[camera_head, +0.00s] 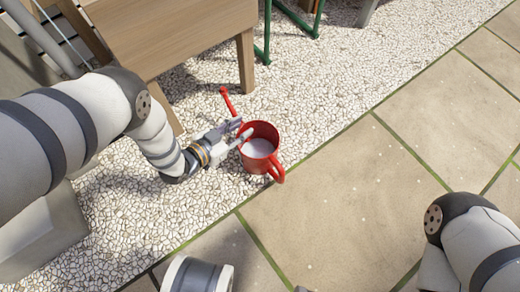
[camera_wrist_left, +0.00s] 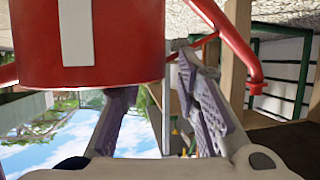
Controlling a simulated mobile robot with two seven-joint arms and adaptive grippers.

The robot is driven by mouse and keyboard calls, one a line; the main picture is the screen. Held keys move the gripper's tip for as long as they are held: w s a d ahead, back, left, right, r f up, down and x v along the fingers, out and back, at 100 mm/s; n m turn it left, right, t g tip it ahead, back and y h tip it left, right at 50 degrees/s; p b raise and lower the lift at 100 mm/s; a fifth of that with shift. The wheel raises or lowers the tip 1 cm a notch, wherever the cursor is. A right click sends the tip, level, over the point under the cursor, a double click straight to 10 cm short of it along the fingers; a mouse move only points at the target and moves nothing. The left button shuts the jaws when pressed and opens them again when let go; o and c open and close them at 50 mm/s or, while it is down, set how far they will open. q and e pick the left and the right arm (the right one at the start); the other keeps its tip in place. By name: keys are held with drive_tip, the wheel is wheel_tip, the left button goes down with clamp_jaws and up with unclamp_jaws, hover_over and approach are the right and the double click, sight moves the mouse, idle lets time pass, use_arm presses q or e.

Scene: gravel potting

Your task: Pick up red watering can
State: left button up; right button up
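The red watering can (camera_head: 273,131) stands on the pale gravel near the paving edge. Its spout (camera_head: 228,103) points to the upper left and its handle (camera_head: 276,171) to the lower right. My left gripper (camera_head: 238,132) is at the can's left rim, with its fingers apart. In the left wrist view, which is upside down, the can (camera_wrist_left: 120,45) fills the upper left. There my left gripper (camera_wrist_left: 155,75) has one finger passing behind the can's rim and the other outside the wall. Contact cannot be told. My right gripper is out of view.
A wooden table (camera_head: 165,35) stands at the upper left, its leg (camera_head: 245,60) behind the can. A green metal frame (camera_head: 267,30) is beyond it. Open stone paving (camera_head: 340,200) lies to the right and front of the can.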

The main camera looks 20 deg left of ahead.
use_arm(q)
drive_tip(key=shift+w+d+f, duration=0.25)
drive_tip(key=shift+w+f, duration=0.05)
drive_tip(key=shift+w, duration=0.3)
clamp_jaws()
drive_tip(key=shift+r, duration=0.15)
drive_tip(key=shift+r, duration=0.1)
